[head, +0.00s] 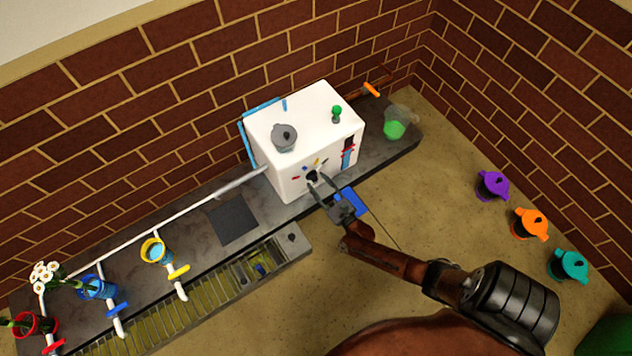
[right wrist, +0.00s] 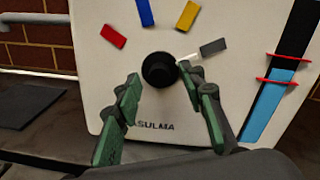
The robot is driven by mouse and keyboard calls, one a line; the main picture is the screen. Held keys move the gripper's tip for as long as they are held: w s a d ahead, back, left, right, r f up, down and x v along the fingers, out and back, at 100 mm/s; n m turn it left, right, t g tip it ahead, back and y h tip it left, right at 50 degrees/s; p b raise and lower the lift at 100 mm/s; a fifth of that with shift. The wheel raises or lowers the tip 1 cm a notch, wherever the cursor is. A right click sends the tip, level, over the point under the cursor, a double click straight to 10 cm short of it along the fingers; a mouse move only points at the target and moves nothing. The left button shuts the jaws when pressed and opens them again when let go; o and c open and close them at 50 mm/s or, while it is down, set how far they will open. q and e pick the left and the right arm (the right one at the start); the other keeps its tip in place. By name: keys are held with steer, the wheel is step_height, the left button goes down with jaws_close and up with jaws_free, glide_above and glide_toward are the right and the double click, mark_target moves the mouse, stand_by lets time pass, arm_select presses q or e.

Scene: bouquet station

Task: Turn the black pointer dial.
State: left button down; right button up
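The black pointer dial (right wrist: 159,69) is on the front of a white box (head: 290,168). In the right wrist view its light pointer shows at its upper right, toward the grey mark (right wrist: 214,47). Red (right wrist: 113,36), blue (right wrist: 146,12) and yellow (right wrist: 187,15) marks lie around the dial's top. My right gripper (right wrist: 159,78) is open, with one fingertip on each side of the dial; whether either touches it I cannot tell. In the head view the right gripper (head: 321,181) reaches the box front and partly covers the dial (head: 312,175). My left gripper is not in view.
The box stands on a dark counter (head: 375,150) against brick walls. A blue level strip with red markers (right wrist: 275,85) is right of the dial. A grey lidded pot (head: 285,137) and a green knob (head: 336,113) are on top. Flower buckets stand at the left.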

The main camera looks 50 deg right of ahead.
steer(key=shift+w, duration=0.35)
steer(key=shift+c, duration=0.5)
